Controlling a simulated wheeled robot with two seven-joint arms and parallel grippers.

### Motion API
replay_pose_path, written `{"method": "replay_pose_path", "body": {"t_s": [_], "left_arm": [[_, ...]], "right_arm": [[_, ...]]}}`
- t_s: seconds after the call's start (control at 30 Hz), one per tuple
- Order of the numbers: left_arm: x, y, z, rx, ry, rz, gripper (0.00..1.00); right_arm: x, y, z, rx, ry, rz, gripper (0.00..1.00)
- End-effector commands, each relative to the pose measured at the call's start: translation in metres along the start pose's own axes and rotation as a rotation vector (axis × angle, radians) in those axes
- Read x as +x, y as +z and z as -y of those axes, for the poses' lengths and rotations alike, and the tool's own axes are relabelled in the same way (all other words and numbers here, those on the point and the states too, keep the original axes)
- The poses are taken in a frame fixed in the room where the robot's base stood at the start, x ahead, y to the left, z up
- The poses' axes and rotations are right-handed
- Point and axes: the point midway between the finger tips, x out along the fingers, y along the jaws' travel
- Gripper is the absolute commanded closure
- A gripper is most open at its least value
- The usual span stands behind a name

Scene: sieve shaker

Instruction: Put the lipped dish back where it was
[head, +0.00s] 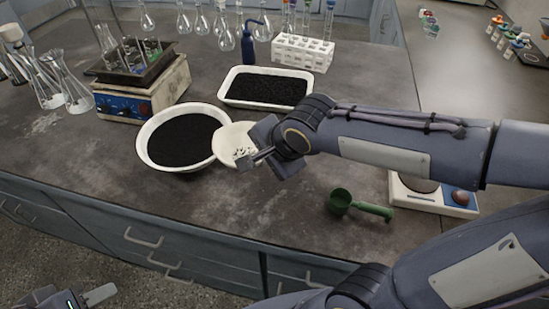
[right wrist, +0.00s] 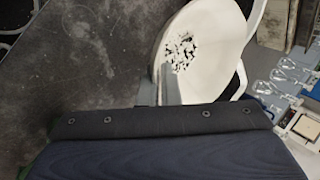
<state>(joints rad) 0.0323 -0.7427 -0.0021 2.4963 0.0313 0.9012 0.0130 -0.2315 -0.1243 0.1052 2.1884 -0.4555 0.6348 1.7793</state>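The lipped dish (head: 226,139) is a shallow white dish with small white and dark bits in it. It is beside the right rim of a white bowl of black grains (head: 147,152); whether they touch is unclear. My right gripper (head: 260,157) is at the dish's near right edge. In the right wrist view its fingers (right wrist: 166,84) close on the rim of the dish (right wrist: 205,65), which looks tilted. My left gripper (head: 88,301) is at the bottom left corner, away from the table and mostly cut off.
A white tray of black grains (head: 232,100) lies behind the dish. A green scoop (head: 358,206) lies to the right, by a scale (head: 431,196). A blue-panelled device (head: 140,100) stands left of the bowl. The front middle of the table is clear.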

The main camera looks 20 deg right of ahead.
Motion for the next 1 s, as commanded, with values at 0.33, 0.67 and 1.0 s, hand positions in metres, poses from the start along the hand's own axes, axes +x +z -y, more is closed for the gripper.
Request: {"method": "replay_pose_path", "body": {"t_s": [0.33,0.67,1.0], "left_arm": [[0.015,0.007,0.007,0.000,0.000,0.000,0.64],[0.004,0.002,0.002,0.000,0.000,0.000,0.64],[0.004,0.002,0.002,0.000,0.000,0.000,0.64]], "right_arm": [[-0.004,0.000,-0.001,0.127,0.000,-0.081,1.00],[0.036,-0.069,0.004,0.136,0.007,-0.083,1.00],[0.091,-0.117,-0.010,0.132,0.004,-0.083,1.00]]}}
